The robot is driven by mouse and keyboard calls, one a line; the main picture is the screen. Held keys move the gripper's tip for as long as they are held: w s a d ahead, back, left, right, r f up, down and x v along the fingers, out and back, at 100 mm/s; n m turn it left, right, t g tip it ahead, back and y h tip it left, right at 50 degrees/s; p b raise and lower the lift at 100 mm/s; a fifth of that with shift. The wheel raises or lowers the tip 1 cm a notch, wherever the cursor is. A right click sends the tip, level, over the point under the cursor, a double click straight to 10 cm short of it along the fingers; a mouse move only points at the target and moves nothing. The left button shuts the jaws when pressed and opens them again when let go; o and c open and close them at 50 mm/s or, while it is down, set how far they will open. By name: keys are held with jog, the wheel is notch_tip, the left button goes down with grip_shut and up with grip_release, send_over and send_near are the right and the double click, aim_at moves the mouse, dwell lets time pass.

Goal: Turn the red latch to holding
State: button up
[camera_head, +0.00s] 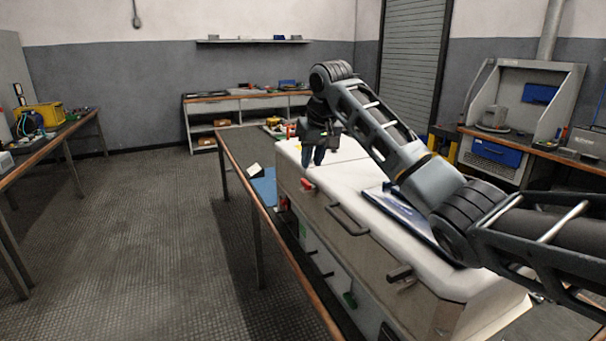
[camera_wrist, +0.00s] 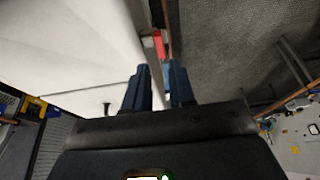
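The red latch (camera_head: 307,185) sits on the upper front edge of the pale cabinet (camera_head: 345,262), near its far left end. It also shows in the wrist view as a small red piece (camera_wrist: 159,44) at the white cabinet's edge, just beyond the fingertips. My gripper (camera_head: 313,163) hangs above the cabinet's far end, fingers down, a little above the latch in the head view. Its two blue fingers (camera_wrist: 159,70) stand apart with a narrow empty gap between them. They appear clear of the latch. The latch's exact angle is too small to tell.
A dark handle (camera_head: 347,220) and a dark latch (camera_head: 400,273) are on the cabinet's front. A blue clipboard-like item (camera_head: 393,203) lies on its white top under my arm. The cabinet stands on a wood-edged table (camera_head: 283,255). The floor (camera_head: 150,225) to the left is clear.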

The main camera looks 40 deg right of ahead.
aim_at(306, 182)
jog(key=p+x, duration=0.1)
jog(key=x, duration=0.6)
jog(key=shift+w+f, duration=0.1)
jog(key=shift+f, duration=0.1)
jog(key=shift+c, duration=0.2)
grip_shut()
